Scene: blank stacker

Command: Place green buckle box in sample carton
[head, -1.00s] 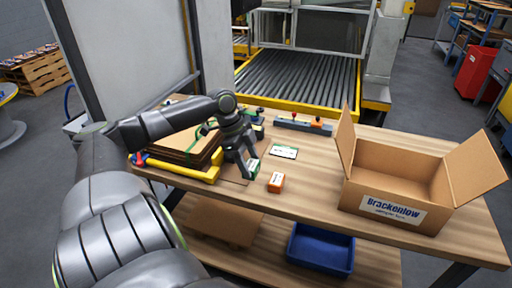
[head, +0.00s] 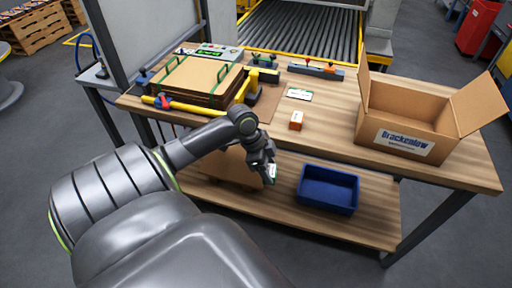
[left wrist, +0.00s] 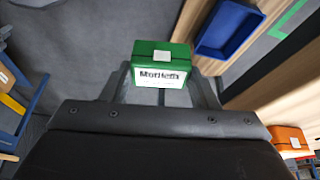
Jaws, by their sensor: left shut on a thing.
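My left gripper (head: 266,171) is in front of the table's near edge. It is shut on the green buckle box (head: 272,172). In the left wrist view the green box (left wrist: 162,58), with a white label, sits between the two fingers. In the head view the gripper hides most of the box. The sample carton (head: 403,142), a brown box with open flaps and a Brackenlow label, stands at the right of the table, apart from the gripper. My right gripper is not in view.
An orange box (head: 296,121) and a white card (head: 299,94) lie on the wooden table (head: 335,119). A stack of cardboard sheets (head: 198,79) with yellow bars is at the left. A blue bin (head: 328,188) is on the lower shelf. The table between orange box and carton is clear.

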